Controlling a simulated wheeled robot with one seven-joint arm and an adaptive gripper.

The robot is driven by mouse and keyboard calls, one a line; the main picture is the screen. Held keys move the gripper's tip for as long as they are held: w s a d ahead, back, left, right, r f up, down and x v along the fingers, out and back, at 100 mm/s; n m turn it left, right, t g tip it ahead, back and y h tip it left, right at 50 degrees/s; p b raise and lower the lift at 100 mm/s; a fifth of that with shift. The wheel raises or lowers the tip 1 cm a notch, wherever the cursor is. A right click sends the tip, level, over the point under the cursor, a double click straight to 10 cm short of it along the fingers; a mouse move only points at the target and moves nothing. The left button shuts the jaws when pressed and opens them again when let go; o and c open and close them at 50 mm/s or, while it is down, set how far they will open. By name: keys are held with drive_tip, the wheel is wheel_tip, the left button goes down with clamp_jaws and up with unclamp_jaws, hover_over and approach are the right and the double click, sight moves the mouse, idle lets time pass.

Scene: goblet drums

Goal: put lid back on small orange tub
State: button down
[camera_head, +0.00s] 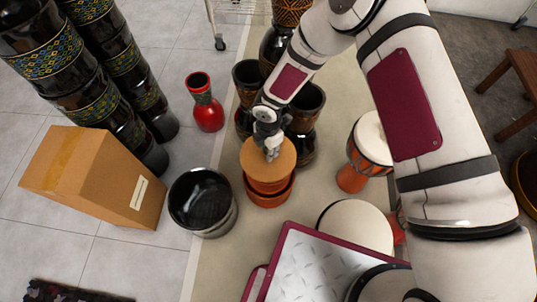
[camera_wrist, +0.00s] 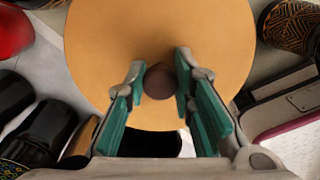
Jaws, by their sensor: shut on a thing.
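The small orange tub (camera_head: 268,193) stands on the pale floor strip in the head view. Its round tan lid (camera_head: 259,168) is above it, and the tub's rim shows below the lid's near edge. From this angle I cannot tell whether the lid touches the tub. My gripper (camera_head: 271,151) is over the lid. In the wrist view the lid (camera_wrist: 205,45) fills the upper middle, and my gripper (camera_wrist: 160,82) is shut on its dark round knob (camera_wrist: 159,82), one finger on each side. The tub is hidden under the lid in the wrist view.
A black bowl-like drum (camera_head: 202,203) stands left of the tub, with a cardboard box (camera_head: 95,175) further left. A red vase (camera_head: 204,102) is behind. Dark goblet drums (camera_head: 304,105) stand close behind the tub. An orange drum (camera_head: 366,150) and a pale drumhead (camera_head: 355,222) are to the right.

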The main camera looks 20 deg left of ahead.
drive_tip(key=shift+w+f+b, duration=0.1)
drive_tip(key=shift+f+b, duration=0.8)
drive_tip(key=shift+f, duration=0.85)
drive_tip(key=shift+f+b, duration=0.4)
drive_tip(key=shift+f, duration=0.05)
drive_tip(key=shift+f, duration=0.1)
drive_tip(key=c, duration=1.4)
unclamp_jaws()
drive_tip(key=shift+o, duration=0.2)
wheel_tip(320, 180, up, 13)
drive_tip(key=p, duration=0.5)
